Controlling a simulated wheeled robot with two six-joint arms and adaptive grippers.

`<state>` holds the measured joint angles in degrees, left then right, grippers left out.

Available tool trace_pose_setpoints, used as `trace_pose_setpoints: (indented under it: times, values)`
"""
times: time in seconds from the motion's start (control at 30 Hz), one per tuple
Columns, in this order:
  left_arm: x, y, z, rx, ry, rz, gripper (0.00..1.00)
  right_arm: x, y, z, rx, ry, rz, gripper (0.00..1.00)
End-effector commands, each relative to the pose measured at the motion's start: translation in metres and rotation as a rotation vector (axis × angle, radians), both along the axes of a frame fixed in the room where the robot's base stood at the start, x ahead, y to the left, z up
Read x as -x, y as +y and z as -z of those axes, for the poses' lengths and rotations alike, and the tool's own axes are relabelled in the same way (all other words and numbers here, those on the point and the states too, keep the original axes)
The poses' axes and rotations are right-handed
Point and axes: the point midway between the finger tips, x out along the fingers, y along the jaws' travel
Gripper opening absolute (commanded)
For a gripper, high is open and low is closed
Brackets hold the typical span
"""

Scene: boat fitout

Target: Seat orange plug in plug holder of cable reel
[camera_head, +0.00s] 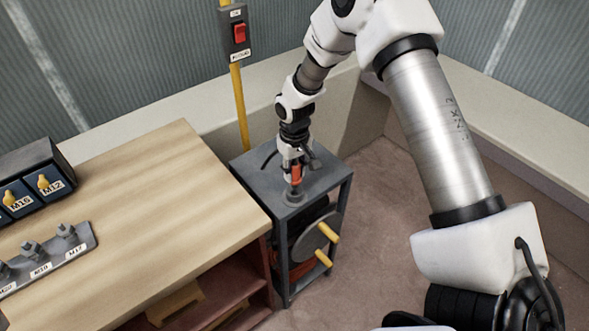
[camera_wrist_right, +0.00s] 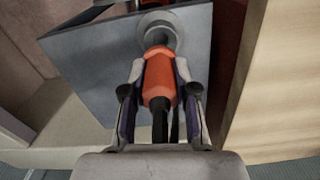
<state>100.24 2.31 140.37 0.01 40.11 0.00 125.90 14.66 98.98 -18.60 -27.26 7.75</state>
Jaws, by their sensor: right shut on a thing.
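The orange plug (camera_head: 296,174) is upright over the cable reel stand's top, and in the right wrist view the plug (camera_wrist_right: 159,75) sits between the fingers. My right gripper (camera_head: 292,165) is shut on it; it also shows in the right wrist view (camera_wrist_right: 160,85). The round grey plug holder (camera_head: 294,198) is on the top of the cable reel stand (camera_head: 325,177). In the right wrist view the plug's end meets the holder (camera_wrist_right: 158,24) or lies just over it; I cannot tell how deep it sits. A black cable leaves the plug's back. My left gripper is not in view.
A wooden workbench (camera_head: 150,200) stands left of the stand, with a labelled rack (camera_head: 50,255) and a dark box with yellow parts (camera_head: 35,180) on it. A yellow post with a red switch (camera_head: 239,32) rises behind. Carpeted floor (camera_head: 385,190) is free at the right.

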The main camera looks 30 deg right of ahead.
Motion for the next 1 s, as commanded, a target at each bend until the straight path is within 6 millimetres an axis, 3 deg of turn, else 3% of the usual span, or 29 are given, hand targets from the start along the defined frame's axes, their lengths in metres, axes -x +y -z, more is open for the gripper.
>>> trace_pose_setpoints:
  times: [1.0]
  values:
    - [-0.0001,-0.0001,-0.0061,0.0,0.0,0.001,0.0,0.0004,-0.0013,-0.0009,0.0,-0.001,0.0,0.0]
